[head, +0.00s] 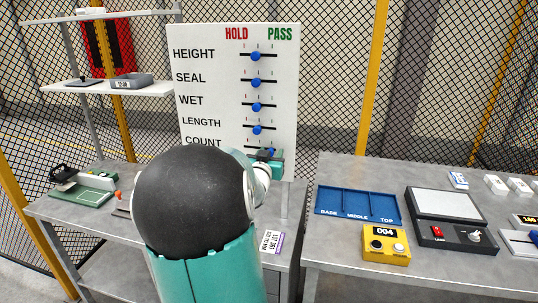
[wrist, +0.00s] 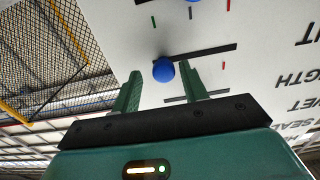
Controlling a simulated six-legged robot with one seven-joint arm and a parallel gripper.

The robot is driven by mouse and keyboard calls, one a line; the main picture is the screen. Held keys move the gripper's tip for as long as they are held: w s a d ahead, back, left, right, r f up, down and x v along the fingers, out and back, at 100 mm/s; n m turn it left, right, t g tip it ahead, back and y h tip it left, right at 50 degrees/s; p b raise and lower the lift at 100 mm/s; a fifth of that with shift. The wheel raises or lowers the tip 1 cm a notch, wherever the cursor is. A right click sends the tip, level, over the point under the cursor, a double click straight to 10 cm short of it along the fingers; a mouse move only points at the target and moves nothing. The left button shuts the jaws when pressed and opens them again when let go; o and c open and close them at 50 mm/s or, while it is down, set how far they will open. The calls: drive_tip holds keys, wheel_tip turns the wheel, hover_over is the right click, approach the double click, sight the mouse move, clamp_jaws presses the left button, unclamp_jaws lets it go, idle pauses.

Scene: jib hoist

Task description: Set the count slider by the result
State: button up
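The white board (head: 215,110) has HOLD and PASS headings and rows HEIGHT, SEAL, WET, LENGTH and COUNT. The upper blue knobs sit near mid-slot. The COUNT knob (head: 270,152) is right of them, toward PASS, partly hidden by my gripper (head: 270,163). In the upside-down wrist view, the count knob (wrist: 163,70) sits at the left end of its slot (wrist: 205,52), away from the red tick. My gripper (wrist: 161,80) is open, a finger on either side of the knob, with visible gaps. A further knob (wrist: 193,1) shows at the top edge.
On the right bench stand a yellow box (head: 386,244) reading 004, a blue tray (head: 357,204) marked BASE, MIDDLE, TOP, and a black device (head: 452,233) with a grey plate. A green device (head: 82,194) is on the left bench. My arm hides the board's lower part.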

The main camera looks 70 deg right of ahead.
drive_tip(key=shift+a, duration=0.1)
drive_tip(key=s+a, duration=0.2)
drive_tip(key=a, duration=1.1)
drive_tip(key=shift+a, duration=0.25)
drive_tip(key=shift+w, duration=0.1)
